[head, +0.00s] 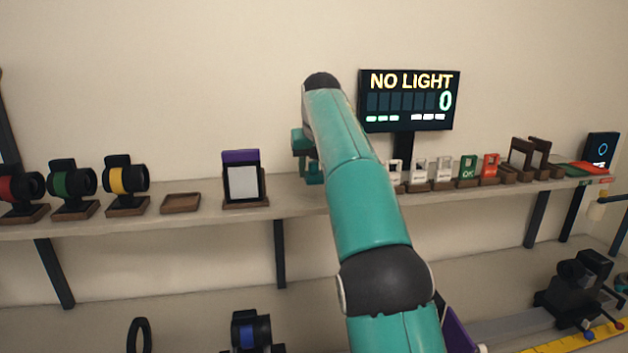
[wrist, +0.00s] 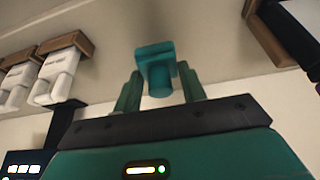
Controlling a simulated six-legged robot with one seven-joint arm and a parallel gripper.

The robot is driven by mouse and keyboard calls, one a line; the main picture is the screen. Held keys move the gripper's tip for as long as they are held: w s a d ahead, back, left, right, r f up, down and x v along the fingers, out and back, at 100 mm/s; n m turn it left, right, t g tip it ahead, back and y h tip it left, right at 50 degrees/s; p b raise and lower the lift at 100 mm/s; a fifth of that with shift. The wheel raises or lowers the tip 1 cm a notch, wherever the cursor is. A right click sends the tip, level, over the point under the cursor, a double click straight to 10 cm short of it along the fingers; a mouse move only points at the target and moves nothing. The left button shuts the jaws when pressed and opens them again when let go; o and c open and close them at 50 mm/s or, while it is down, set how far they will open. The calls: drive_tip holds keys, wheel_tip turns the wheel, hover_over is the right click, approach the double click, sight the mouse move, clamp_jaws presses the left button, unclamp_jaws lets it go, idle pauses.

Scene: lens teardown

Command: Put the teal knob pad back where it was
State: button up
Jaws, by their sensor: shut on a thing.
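The teal knob pad (wrist: 154,53) has a squarish head and a rounded stem, and shows in the middle of the wrist view. My gripper (wrist: 160,84) is shut on its stem, with one teal finger on each side. In the head view my arm reaches to the wall shelf between the purple-topped frame and the white holders. Teal parts show left of my arm there, but I cannot tell pad from gripper. Whether the pad touches the shelf cannot be told.
The shelf (head: 100,226) carries several colored lens units, an empty wooden tray (head: 180,203), the purple-topped frame (head: 243,178) and several card holders (head: 443,172). A screen (head: 409,100) reading NO LIGHT and 0 stands behind. White holders also show at left in the wrist view.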

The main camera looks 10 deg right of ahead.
sight(315, 174)
drive_tip(key=shift+x, duration=1.2)
drive_tip(key=shift+s+f, duration=0.35)
drive_tip(key=shift+w+f, duration=0.1)
drive_tip(key=shift+f, duration=0.3)
drive_tip(key=o, duration=0.9)
drive_tip(key=shift+v, duration=6.05)
